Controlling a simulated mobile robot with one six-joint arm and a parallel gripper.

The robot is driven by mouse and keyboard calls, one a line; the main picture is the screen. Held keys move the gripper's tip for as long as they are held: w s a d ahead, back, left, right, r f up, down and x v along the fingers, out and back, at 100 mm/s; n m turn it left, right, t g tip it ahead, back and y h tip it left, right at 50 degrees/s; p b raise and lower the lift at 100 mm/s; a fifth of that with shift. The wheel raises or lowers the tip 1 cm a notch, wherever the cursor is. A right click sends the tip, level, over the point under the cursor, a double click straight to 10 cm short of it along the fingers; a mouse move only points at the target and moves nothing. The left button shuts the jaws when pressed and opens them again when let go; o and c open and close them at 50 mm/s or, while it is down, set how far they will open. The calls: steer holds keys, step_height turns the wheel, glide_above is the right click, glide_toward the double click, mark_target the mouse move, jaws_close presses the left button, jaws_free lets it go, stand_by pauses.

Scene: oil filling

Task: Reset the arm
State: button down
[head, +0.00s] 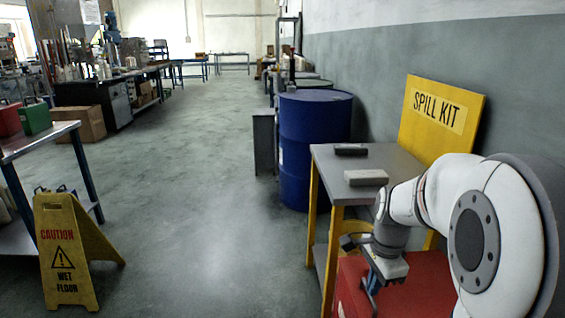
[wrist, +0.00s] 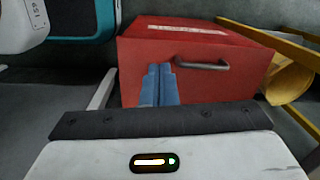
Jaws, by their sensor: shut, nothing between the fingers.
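My arm enters the head view from the right and reaches down at the lower right. My gripper (head: 372,283) points downward beside a red box (head: 430,288). In the wrist view my gripper (wrist: 159,72) shows two blue fingers, shut together with nothing between them. The red box (wrist: 140,60) is beyond the fingers there, with a grey handle (wrist: 203,65) on its face just right of the fingertips. I cannot tell whether the fingertips touch the box.
A yellow-legged table (head: 320,158) carries a dark block (head: 351,150) and a grey block (head: 366,177). A yellow spill kit board (head: 437,115) stands behind it. A wet floor sign (head: 65,255) stands at left. The middle floor is clear.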

steer(key=s+a+r+n+p, duration=0.2)
steer(key=s+r+n+p, duration=0.2)
steer(key=r, duration=0.4)
steer(key=s+a+r+n+t+p, duration=0.1)
steer(key=s+a+r+n+p, duration=0.2)
steer(key=r+n+p, duration=0.3)
steer(key=s+a+r+n+t+p, duration=0.1)
steer(key=s+a+r+n+p, duration=0.2)
steer(key=s+r+n+p, duration=0.3)
steer(key=w+p+v, duration=0.1)
steer(key=p+v, duration=0.3)
steer(key=v, duration=0.1)
steer(key=shift+a+r, duration=0.15)
steer(key=shift+a, duration=0.15)
